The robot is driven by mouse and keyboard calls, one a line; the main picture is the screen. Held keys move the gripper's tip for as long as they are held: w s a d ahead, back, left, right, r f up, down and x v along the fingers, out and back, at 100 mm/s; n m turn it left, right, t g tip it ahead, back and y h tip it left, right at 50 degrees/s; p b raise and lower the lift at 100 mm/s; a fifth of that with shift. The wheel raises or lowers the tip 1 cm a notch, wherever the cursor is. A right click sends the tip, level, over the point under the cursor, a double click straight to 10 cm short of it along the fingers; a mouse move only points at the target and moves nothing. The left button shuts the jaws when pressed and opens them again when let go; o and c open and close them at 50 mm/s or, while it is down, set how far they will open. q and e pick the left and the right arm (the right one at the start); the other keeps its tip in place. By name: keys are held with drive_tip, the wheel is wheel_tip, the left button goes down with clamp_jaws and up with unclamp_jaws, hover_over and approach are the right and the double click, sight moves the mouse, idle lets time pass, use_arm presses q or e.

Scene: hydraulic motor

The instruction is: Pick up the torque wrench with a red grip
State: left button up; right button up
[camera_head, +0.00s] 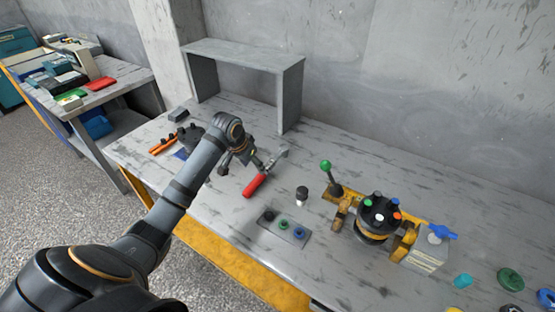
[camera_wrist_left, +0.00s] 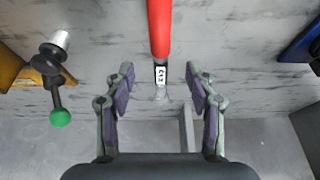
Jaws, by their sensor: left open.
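The torque wrench lies on the grey workbench, its red grip (camera_head: 255,185) towards the bench's front and its metal shaft (camera_head: 277,160) running back to the right. In the left wrist view the red grip (camera_wrist_left: 159,28) comes in from the top centre, with a small white marked section (camera_wrist_left: 160,75) below it. My left gripper (camera_head: 243,163) is just above the wrench, near its shaft. Its two fingers (camera_wrist_left: 160,80) are open on either side of the marked section and touch nothing that I can see. My right gripper is in neither view.
A yellow-mounted motor (camera_head: 378,217) with a green-knobbed lever (camera_head: 327,168) stands right of the wrench. A small black-and-white part (camera_head: 302,196) and a plate with coloured caps (camera_head: 285,228) are nearer. A grey shelf (camera_head: 290,95) stands behind. Orange-handled pliers (camera_head: 163,144) lie left.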

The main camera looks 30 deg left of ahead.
sight(258, 177)
use_arm(q)
drive_tip(key=shift+r, duration=0.15)
drive_tip(key=shift+s+d+f, duration=0.1)
drive_tip(key=shift+s+f, duration=0.35)
drive_tip(key=shift+s, duration=0.1)
drive_tip(key=x, duration=0.2)
drive_tip(key=shift+w+f, duration=0.2)
drive_tip(key=shift+f, duration=0.05)
drive_tip(key=x, duration=0.3)
drive_tip(key=shift+p, duration=0.4)
drive_tip(key=x, duration=0.3)
drive_tip(key=shift+f, duration=0.1)
drive_tip(key=c, duration=0.4)
clamp_jaws()
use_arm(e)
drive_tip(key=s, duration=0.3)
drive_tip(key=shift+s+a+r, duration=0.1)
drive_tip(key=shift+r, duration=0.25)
